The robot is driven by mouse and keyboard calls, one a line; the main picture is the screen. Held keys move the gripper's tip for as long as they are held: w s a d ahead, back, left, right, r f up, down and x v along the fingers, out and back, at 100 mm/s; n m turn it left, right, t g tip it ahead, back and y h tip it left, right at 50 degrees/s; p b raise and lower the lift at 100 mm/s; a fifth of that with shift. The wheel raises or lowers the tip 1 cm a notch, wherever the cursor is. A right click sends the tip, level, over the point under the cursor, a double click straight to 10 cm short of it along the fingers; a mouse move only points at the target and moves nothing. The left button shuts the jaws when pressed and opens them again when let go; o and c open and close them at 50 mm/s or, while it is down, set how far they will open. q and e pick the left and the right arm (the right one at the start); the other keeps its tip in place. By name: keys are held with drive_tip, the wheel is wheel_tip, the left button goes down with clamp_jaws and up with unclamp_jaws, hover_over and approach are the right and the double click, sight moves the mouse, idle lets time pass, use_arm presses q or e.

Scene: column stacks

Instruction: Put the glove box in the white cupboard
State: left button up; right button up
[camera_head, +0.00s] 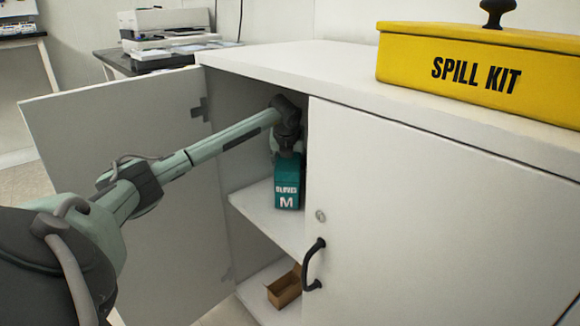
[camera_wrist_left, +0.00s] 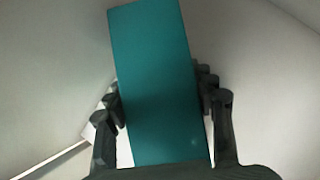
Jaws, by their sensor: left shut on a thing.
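The glove box (camera_head: 287,183) is teal with white lettering and a large M. It is inside the open left side of the white cupboard (camera_head: 400,190), at the middle shelf (camera_head: 262,207). Its lower end looks to be at the shelf surface; I cannot tell whether it touches. My left gripper (camera_head: 287,150) is above the box, shut on its upper part. In the left wrist view the box (camera_wrist_left: 158,80) fills the space between the two fingers (camera_wrist_left: 162,105). My right gripper is not in view.
The left cupboard door (camera_head: 120,190) stands wide open; the right door, with a black handle (camera_head: 312,264), is shut. A small open cardboard box (camera_head: 286,289) sits on the bottom shelf. A yellow spill kit (camera_head: 480,70) stands on top. A printer (camera_head: 165,22) is behind.

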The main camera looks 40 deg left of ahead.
sight(289, 173)
use_arm(q)
drive_tip(key=o, duration=1.5)
drive_tip(key=shift+f, duration=0.15)
drive_tip(key=shift+o, duration=0.2)
drive_tip(key=shift+s+d+r, duration=0.1)
drive_tip(key=shift+s+r, duration=0.05)
drive_tip(key=shift+r, duration=0.35)
drive_tip(key=v, duration=0.2)
drive_tip(key=p+v, duration=0.1)
drive_tip(key=v, duration=0.1)
drive_tip(key=shift+s+d, duration=0.3)
drive_tip(key=shift+s, duration=0.15)
drive_tip(key=s+d, duration=0.4)
drive_tip(key=s, duration=0.1)
drive_tip(key=s+d, duration=0.3)
drive_tip(key=shift+s, duration=0.25)
